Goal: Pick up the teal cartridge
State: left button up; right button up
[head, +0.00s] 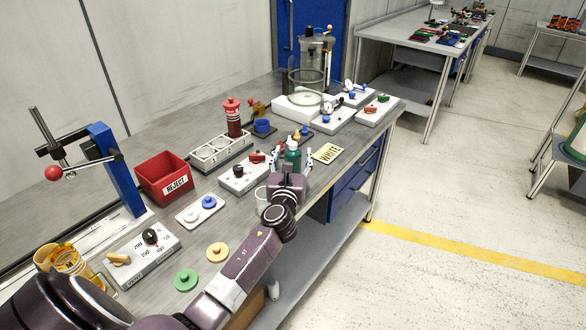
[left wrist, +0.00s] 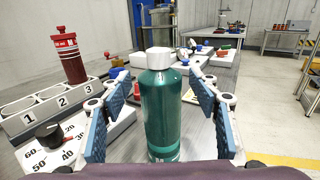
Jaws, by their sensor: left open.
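The teal cartridge (head: 293,158) stands upright on the workbench (head: 235,265), near its front edge; it has a white cap. In the left wrist view the teal cartridge (left wrist: 161,112) fills the middle of the picture. My left gripper (head: 292,160) is open at the cartridge. In the left wrist view the blue pads of my left gripper (left wrist: 155,115) stand on either side of the cartridge, with gaps visible on both sides. The cartridge's lower end is hidden by my wrist. My right gripper is not in view.
A numbered rack (head: 218,152) with a red cartridge (head: 233,118) stands behind to the left. A dial box (head: 243,174) is close on the left, and a yellow WHITE card (head: 328,153) lies to the right. A red REJECT bin (head: 163,178) stands further left.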

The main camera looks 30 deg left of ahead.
pick_arm(q)
grip_shut()
jog(key=shift+r, duration=0.1)
dwell(0.4)
jog(key=shift+r, duration=0.1)
